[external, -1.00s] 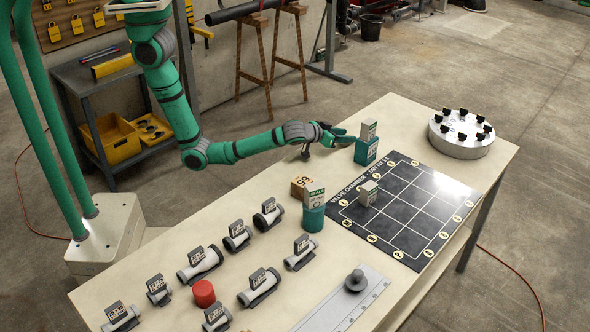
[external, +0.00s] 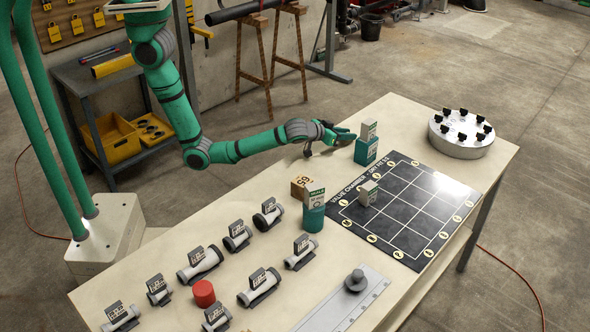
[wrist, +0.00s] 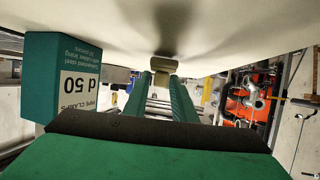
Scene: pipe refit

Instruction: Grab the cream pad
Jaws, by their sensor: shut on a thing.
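My gripper (external: 344,137) is low over the back edge of the worktable (external: 420,120), just left of a teal box. In the wrist view its two green fingers (wrist: 163,84) reach away from the camera. They are shut on a small tan-cream block, which looks like the cream pad (wrist: 163,64), at the fingertips. The pad is close to the pale table surface, and I cannot tell whether it touches it. In the external view the pad is too small or hidden to make out.
A box labelled "d 50" (wrist: 75,85) is close at left in the wrist view. A black grid board (external: 415,205), pipe pieces (external: 200,262) and a round white stand (external: 460,145) are on the table.

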